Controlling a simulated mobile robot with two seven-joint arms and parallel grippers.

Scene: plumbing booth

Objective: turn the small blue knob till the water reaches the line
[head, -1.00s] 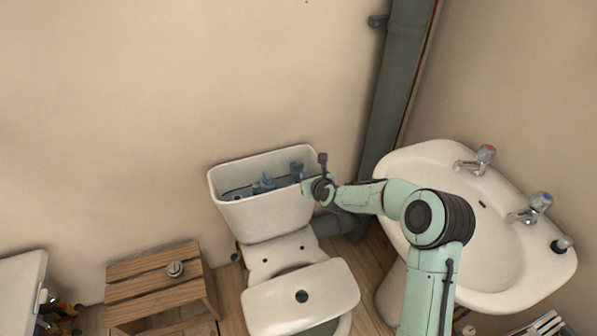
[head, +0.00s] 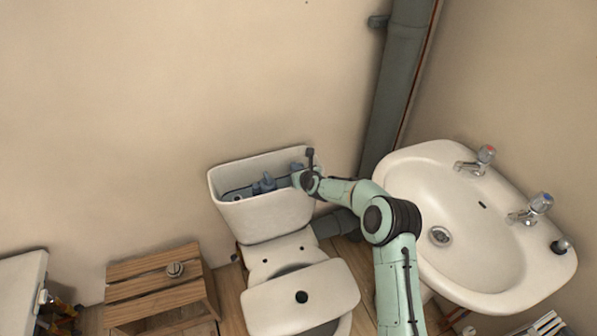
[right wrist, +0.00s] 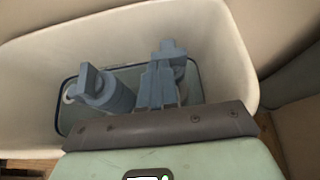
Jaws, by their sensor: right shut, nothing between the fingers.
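The open white cistern (head: 265,213) stands against the wall, with blue-grey valve parts (head: 267,183) inside. In the right wrist view, one blue-grey fitting with a flat upright top (right wrist: 92,88) is at the left. Another fitting with a cross-shaped top (right wrist: 172,50) is right of centre. I cannot tell which part is the small blue knob. Greenish water (right wrist: 128,76) shows low between the fittings; no line can be made out. My right gripper (head: 297,179) is shut and empty at the cistern's right end, over its opening. Whether it touches a fitting is unclear. My left gripper is out of view.
The toilet seat and lid (head: 300,298) are below the cistern. A white basin (head: 460,250) with two taps stands at the right, near my right arm. A grey pipe (head: 395,90) runs up the wall.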

